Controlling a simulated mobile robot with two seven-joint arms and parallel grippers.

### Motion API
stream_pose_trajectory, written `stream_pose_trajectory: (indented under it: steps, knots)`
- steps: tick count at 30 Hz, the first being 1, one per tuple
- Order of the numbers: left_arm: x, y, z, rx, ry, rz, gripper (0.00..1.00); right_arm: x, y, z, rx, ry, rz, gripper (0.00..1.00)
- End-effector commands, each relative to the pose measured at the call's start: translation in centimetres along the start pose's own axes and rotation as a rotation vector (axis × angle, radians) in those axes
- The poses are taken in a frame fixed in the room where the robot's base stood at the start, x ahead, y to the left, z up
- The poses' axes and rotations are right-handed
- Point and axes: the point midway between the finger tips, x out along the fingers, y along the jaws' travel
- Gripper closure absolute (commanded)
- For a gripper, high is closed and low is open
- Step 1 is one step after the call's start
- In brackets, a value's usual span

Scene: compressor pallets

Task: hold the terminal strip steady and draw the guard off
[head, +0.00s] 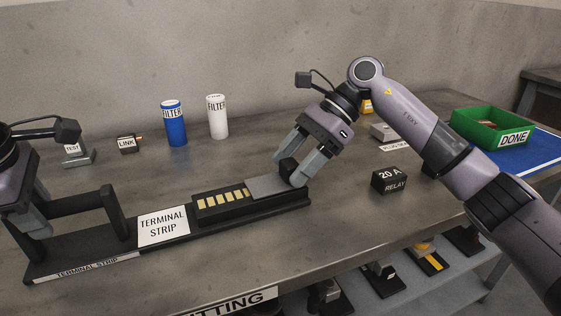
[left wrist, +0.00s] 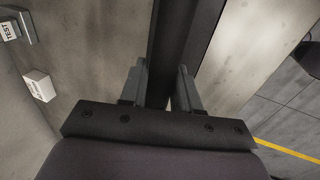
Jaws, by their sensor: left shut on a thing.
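The long black terminal strip (head: 115,244) lies on the grey bench, with a white label on top and several yellow contacts showing. A black bar handle (head: 82,206) rises at its left end. My left gripper (head: 42,224) is shut on this handle; in the left wrist view the left gripper's fingers (left wrist: 160,82) stand either side of the black bar (left wrist: 172,45). The grey guard (head: 265,187) covers the right part of the strip, right of the bare contacts. My right gripper (head: 289,172) is shut on the guard's black knob (head: 288,167); its far finger contact is partly hidden.
A blue filter (head: 175,126) and a white filter (head: 217,118) stand behind the strip. A link block (head: 127,144) and a test block (head: 77,156) sit back left. A black relay (head: 389,181) is right of the strip. A green bin (head: 468,135) stands on the far right.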

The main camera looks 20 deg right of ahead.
Motion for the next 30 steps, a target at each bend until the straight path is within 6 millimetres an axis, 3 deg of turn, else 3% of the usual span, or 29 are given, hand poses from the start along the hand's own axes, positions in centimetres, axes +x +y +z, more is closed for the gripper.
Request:
stream_pose_trajectory:
  steps: [7,11,24,30]
  knots:
    - [0.6,-0.2,-0.2,-0.002,0.011,-0.011,1.0,0.2,0.1,0.2,-0.004,-0.002,0.004,0.32]
    - [0.6,-0.2,-0.2,-0.002,0.011,-0.011,1.0,-0.9,0.0,0.2,-0.004,-0.003,0.001,0.32]
    - [0.6,-0.2,-0.1,-0.002,0.01,-0.011,1.0,-9.8,0.1,0.1,-0.003,-0.004,-0.002,0.32]
    - [0.6,-0.2,-0.1,-0.001,0.01,-0.011,1.0,-11.7,0.1,0.1,-0.003,-0.003,0.0,0.32]
